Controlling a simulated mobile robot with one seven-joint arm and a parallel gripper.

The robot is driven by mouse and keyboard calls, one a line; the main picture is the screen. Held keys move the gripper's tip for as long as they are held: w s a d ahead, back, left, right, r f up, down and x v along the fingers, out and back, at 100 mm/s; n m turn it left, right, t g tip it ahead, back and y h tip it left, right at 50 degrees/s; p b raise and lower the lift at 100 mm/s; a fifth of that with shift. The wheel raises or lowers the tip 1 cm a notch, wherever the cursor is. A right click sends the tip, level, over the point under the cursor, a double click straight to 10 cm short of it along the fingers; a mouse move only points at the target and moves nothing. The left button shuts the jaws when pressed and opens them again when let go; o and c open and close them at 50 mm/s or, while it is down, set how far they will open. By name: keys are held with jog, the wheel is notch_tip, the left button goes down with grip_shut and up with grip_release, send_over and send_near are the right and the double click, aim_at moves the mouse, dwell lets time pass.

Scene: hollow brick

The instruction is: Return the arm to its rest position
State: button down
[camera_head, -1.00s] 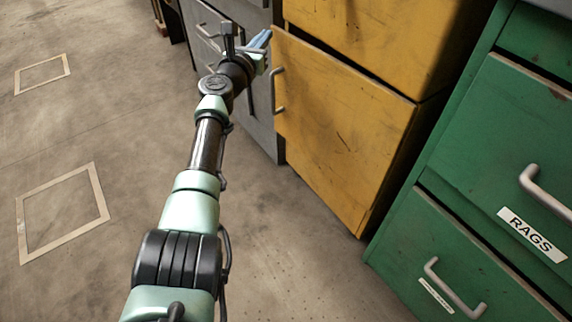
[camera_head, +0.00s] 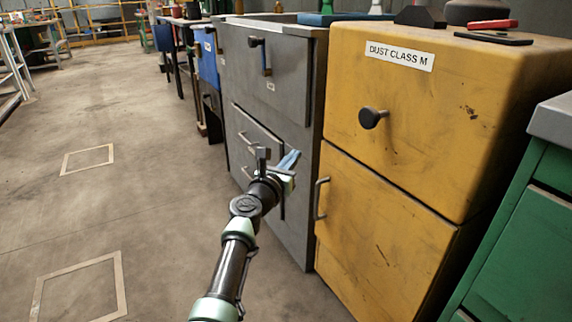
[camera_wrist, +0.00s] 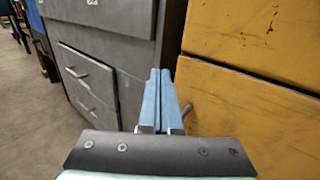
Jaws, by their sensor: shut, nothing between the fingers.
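My gripper (camera_head: 290,160) is at the end of my outstretched arm, in front of the grey cabinet and left of the yellow cabinet in the head view. Its blue fingers lie together in the wrist view (camera_wrist: 161,98), shut with nothing between them. The fingers point toward the gap between the grey cabinet (camera_wrist: 120,45) and the yellow cabinet (camera_wrist: 245,90). The yellow cabinet's lower door handle (camera_head: 320,198) is just right of the gripper; part of a handle also shows behind the fingers in the wrist view (camera_wrist: 187,110). I cannot tell whether the gripper touches anything.
The grey cabinet (camera_head: 265,75) and yellow cabinet (camera_head: 400,150), labelled DUST CLASS M, stand in a row with a green cabinet (camera_head: 525,225) at right. A red tool (camera_head: 492,24) lies on the yellow top. The floor (camera_head: 140,215) at left is clear, with taped outlines.

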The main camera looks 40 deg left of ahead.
jog(key=s+a+p, duration=0.3)
jog(key=s+p, duration=0.1)
jog(key=s, duration=0.5)
jog(key=shift+a, duration=0.4)
jog(key=d+r+n+t+y+p, duration=0.1)
jog(key=d+r+n+t+p, duration=0.1)
jog(key=d+r+n, duration=0.75)
jog(key=d+r+n+t+y+p, duration=0.1)
jog(key=d+r+n+t+p, duration=0.3)
jog(key=r, duration=1.1)
jog(key=d+r+n+t+y, duration=0.15)
jog(key=d+r+n, duration=0.25)
jog(key=d+r, duration=0.6)
jog(key=s+d+r+n+t+h+p, duration=0.3)
jog(key=s+d+r+n+h+p, duration=0.45)
jog(key=s+d+r+n, duration=1.1)
notch_tip(320, 180, up, 40)
jog(key=m+p, duration=0.2)
jog(key=p, duration=3.3)
jog(key=shift+d+m+p, duration=0.4)
jog(key=shift+d, duration=0.05)
